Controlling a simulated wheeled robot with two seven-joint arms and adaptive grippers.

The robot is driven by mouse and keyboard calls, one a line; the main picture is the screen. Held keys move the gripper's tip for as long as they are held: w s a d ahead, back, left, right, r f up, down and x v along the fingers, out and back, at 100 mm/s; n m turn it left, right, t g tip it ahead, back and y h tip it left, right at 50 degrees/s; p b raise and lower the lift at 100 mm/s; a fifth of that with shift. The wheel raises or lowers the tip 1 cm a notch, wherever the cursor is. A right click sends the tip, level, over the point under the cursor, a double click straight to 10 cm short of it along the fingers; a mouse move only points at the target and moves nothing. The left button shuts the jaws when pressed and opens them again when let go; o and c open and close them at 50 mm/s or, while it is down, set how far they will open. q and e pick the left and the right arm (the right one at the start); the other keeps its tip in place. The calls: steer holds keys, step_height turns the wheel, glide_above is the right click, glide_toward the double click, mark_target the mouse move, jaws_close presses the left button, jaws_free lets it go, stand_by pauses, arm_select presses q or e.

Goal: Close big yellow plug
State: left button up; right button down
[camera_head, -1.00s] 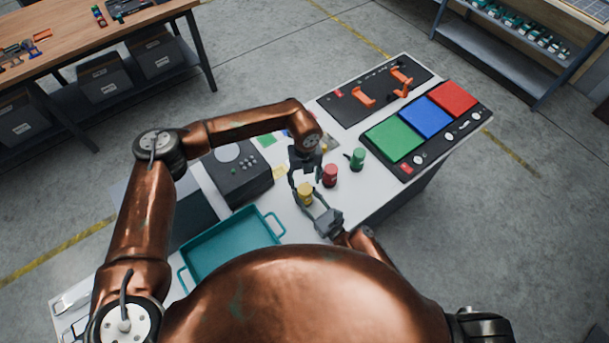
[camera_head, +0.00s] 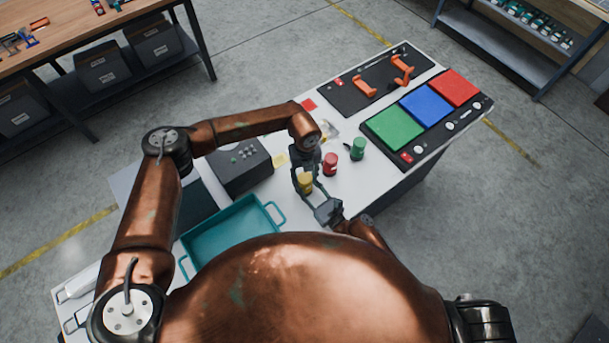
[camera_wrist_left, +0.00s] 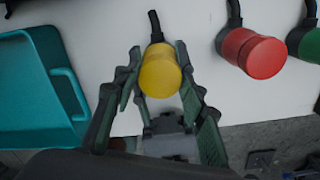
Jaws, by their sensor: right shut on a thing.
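The big yellow plug (camera_head: 305,183) stands on the white table; it also shows in the left wrist view (camera_wrist_left: 160,72), with a short black lead at its top. My right gripper (camera_head: 316,196) reaches in from the near side and is shut on the yellow plug; its grey palm shows below the plug in the left wrist view. My left gripper (camera_head: 304,171) hangs just above the plug. Its fingers (camera_wrist_left: 158,95) are spread on both sides of the plug, open. The head view partly hides the plug behind both grippers.
A red plug (camera_head: 330,164) and a green plug (camera_head: 357,149) stand close to the right. A teal tray (camera_head: 230,233) lies to the left, with a dark box (camera_head: 242,168) behind it. A panel with coloured pads (camera_head: 394,128) is at the right.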

arm_select(q)
steer(key=c, duration=0.7)
steer(key=m, duration=0.4)
steer(key=shift+m, duration=0.4)
steer(key=m, duration=0.5)
steer(key=shift+m, duration=0.4)
steer(key=m, duration=0.5)
steer(key=shift+m, duration=0.4)
steer(key=m, duration=0.3)
steer(key=shift+m, duration=0.4)
steer(key=m, duration=0.4)
steer(key=o, duration=1.3)
steer(key=shift+c, duration=0.2)
